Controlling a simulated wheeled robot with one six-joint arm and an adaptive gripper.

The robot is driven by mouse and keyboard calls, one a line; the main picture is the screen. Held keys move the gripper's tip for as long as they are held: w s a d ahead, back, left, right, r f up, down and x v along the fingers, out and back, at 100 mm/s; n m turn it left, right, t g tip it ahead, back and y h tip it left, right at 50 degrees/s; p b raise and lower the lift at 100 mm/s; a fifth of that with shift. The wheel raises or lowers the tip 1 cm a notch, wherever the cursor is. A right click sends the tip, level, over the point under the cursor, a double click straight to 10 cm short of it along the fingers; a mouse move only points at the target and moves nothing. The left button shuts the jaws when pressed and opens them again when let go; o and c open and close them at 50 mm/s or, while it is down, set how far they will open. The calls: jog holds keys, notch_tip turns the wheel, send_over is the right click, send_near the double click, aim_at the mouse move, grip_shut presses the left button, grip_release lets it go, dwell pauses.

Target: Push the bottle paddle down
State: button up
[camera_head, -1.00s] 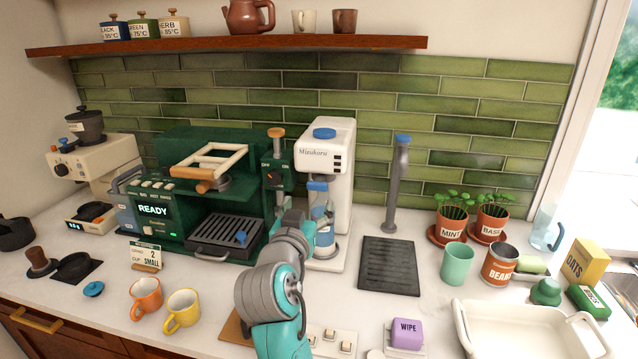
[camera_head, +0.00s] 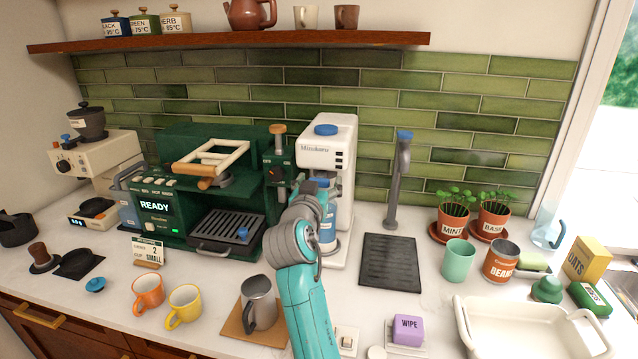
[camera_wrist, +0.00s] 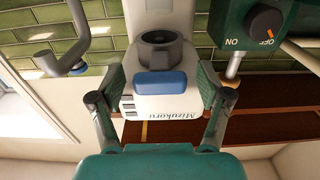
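The white Mizukoru machine (camera_head: 327,150) stands against the tiled wall. It shows upside down in the wrist view, with a wide blue paddle (camera_wrist: 160,83) on its front beside a dark round ring (camera_wrist: 160,50). A blue part also shows on the machine front in the head view, where a blue-and-clear bottle (camera_head: 329,228) stands below it, partly behind my arm. My gripper (camera_wrist: 159,98) is open, its fingers spread wide to either side of the paddle in the picture. I see no contact. The fingertips are mostly hidden in the head view.
A green espresso machine (camera_head: 200,195) with an ON/OFF dial (camera_wrist: 264,22) stands close beside. A grey faucet (camera_head: 397,185) and drip grate (camera_head: 390,263) lie to the right. A steel pitcher (camera_head: 259,303) stands on a wooden board near my arm.

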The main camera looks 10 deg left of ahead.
grip_shut()
jog(key=shift+f, duration=2.3)
jog(key=shift+o, duration=0.2)
grip_release()
jog(key=shift+s, duration=0.1)
jog(key=s, duration=1.1)
jog(key=shift+s+a, duration=0.25)
jog(key=shift+s, duration=0.15)
